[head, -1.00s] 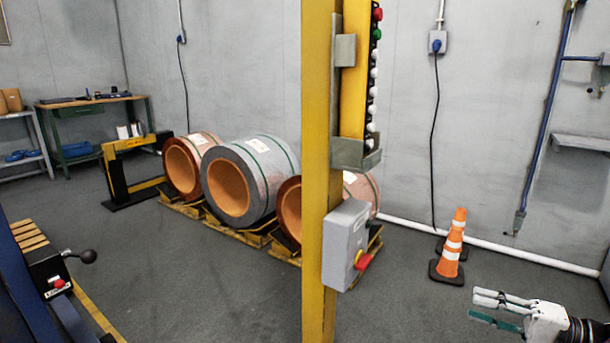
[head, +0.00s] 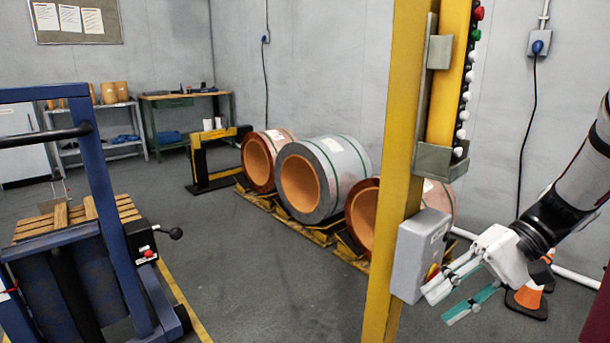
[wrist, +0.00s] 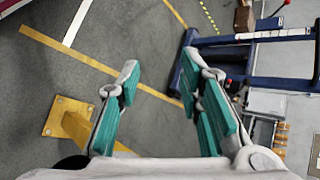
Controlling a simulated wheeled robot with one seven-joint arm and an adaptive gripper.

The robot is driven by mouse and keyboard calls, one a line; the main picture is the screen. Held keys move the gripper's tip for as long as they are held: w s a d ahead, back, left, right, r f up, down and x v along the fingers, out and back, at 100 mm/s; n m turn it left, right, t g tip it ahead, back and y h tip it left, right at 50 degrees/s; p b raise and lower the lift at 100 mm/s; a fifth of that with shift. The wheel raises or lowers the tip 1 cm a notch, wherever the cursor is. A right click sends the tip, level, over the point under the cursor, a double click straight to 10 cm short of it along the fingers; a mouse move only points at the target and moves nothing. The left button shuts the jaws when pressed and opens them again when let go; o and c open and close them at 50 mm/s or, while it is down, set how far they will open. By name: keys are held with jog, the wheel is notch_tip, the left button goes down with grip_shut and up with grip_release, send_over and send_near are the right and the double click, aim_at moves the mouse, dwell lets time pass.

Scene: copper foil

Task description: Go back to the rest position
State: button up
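My gripper (head: 462,297) is at the lower right of the head view, in front of the wall and just right of the grey switch box on the yellow post. Its white fingers with green pads are spread apart. In the wrist view my gripper (wrist: 165,105) shows both pads well apart, with only floor between them. It is open and holds nothing.
A yellow post (head: 397,160) with a grey switch box (head: 418,250) stands close to my gripper. An orange cone (head: 528,297) is partly hidden behind it. Large coils (head: 345,165) lie along the wall. A blue lift frame (head: 105,200) stands left. The middle floor is clear.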

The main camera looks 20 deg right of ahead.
jog(key=s+a+r+n+g+h, duration=0.1)
jog(key=s+a+r+g+h, duration=0.1)
jog(key=a, duration=0.4)
jog(key=s+a+r+n+g+h, duration=0.2)
jog(key=a, duration=0.3)
jog(key=s+a+n+t+h, duration=0.25)
jog(key=s+a+h, duration=0.3)
jog(key=s, duration=0.55)
notch_tip(320, 180, up, 31)
jog(key=t+p, duration=0.4)
jog(key=p, duration=2.5)
jog(key=shift+d+n+p, duration=0.3)
jog(key=shift+d+n, duration=0.05)
jog(key=shift+h, duration=0.25)
